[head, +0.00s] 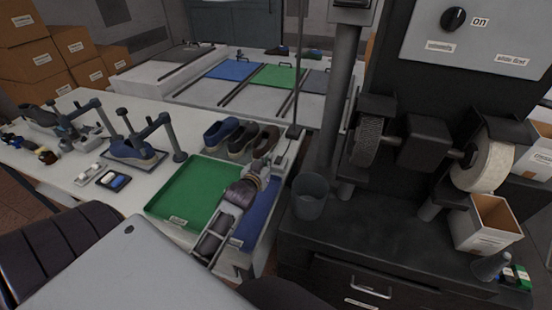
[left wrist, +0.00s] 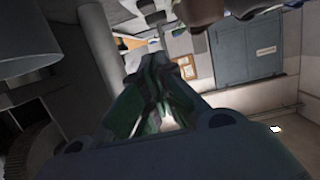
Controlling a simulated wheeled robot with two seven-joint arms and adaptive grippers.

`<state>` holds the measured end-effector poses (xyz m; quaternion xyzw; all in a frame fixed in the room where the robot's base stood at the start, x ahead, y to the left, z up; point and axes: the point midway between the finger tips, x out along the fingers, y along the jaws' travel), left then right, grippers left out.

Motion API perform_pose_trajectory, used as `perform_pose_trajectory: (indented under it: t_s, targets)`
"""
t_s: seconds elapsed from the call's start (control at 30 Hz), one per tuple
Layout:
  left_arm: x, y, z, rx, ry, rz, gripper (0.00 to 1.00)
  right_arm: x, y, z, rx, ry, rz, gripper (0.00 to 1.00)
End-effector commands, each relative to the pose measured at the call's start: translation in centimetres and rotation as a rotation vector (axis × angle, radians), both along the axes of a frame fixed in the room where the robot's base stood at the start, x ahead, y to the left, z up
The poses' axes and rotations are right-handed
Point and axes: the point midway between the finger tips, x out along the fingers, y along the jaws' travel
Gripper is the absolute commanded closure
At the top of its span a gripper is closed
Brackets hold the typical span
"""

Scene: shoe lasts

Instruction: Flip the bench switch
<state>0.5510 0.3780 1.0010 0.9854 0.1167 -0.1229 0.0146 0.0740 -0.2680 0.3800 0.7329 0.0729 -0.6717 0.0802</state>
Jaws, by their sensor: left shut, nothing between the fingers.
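A round black knob switch (head: 454,19) sits on a grey panel (head: 420,30) at the top right of the head view, with an "on" label (head: 480,22) at its right. I cannot tell which way the knob is turned. The knob does not show in the left wrist view. My right gripper is not in view.
A green tray (head: 180,200) and several shoes on lasts (head: 222,132) lie near my left arm. A thick grey post (head: 335,100) stands between my gripper and the panel. Grinding wheels (head: 490,162) and a grey cup (head: 310,197) are at the right.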

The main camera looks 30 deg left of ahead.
Motion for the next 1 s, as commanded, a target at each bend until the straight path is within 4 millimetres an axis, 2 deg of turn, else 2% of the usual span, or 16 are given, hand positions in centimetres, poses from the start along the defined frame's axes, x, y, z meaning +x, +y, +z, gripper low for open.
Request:
perform_pose_trajectory:
  t_s: [0.5, 1.0]
  targets:
    - [3.9, 0.9, -0.9, 0.000, -0.001, 0.000, 1.00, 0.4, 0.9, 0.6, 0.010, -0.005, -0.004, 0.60]
    - [7.9, 1.9, -1.9, 0.000, -0.001, 0.000, 1.00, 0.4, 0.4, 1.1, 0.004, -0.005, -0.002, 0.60]
